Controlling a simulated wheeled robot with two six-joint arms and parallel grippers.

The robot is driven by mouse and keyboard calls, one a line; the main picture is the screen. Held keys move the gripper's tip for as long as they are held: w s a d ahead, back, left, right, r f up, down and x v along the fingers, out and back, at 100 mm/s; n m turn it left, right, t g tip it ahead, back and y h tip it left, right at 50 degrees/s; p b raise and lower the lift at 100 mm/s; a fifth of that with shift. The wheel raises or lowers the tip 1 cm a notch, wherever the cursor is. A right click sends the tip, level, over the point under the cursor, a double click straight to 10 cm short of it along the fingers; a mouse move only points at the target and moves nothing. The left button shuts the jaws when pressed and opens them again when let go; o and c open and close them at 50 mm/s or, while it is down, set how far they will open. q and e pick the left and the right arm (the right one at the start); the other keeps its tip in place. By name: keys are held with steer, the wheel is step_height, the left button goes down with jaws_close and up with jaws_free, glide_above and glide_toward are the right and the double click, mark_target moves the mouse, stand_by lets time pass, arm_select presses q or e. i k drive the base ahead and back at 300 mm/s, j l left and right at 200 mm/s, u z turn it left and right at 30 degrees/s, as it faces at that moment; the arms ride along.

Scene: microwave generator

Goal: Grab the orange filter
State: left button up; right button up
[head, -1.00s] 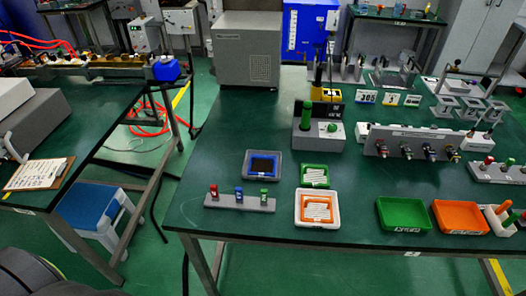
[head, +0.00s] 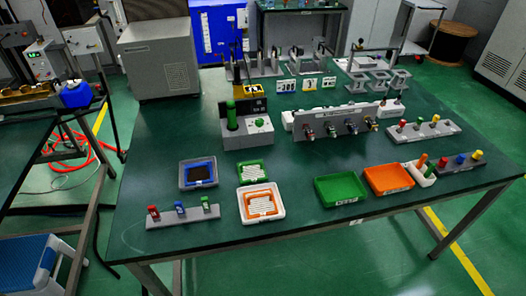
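The orange filter (head: 250,205) is a square orange frame around white slats. It lies in a white square tray (head: 244,215) near the table's front edge, left of the middle of the head view. Close behind it is a green-framed filter (head: 264,170) of the same kind. A blue-framed one with a dark centre (head: 184,175) lies to the left of that. Neither of my grippers shows in the head view.
A green tray (head: 341,190) and an orange tray (head: 388,179) lie to the right. A rack with red, blue and green pegs (head: 183,216) is at front left. Behind stand a grey block with a green cylinder (head: 246,131) and a valve panel (head: 338,125).

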mark_target(260, 203)
steer(key=i+l+u, duration=0.1)
steer(key=l+u, duration=0.15)
steer(key=l, duration=1.05)
steer(key=l+u, duration=0.2)
steer(key=l, duration=1.05)
steer(key=l+u, duration=0.25)
steer(key=l, duration=1.05)
steer(key=j, duration=0.5)
steer(key=i+j, duration=0.15)
steer(key=j, duration=0.4)
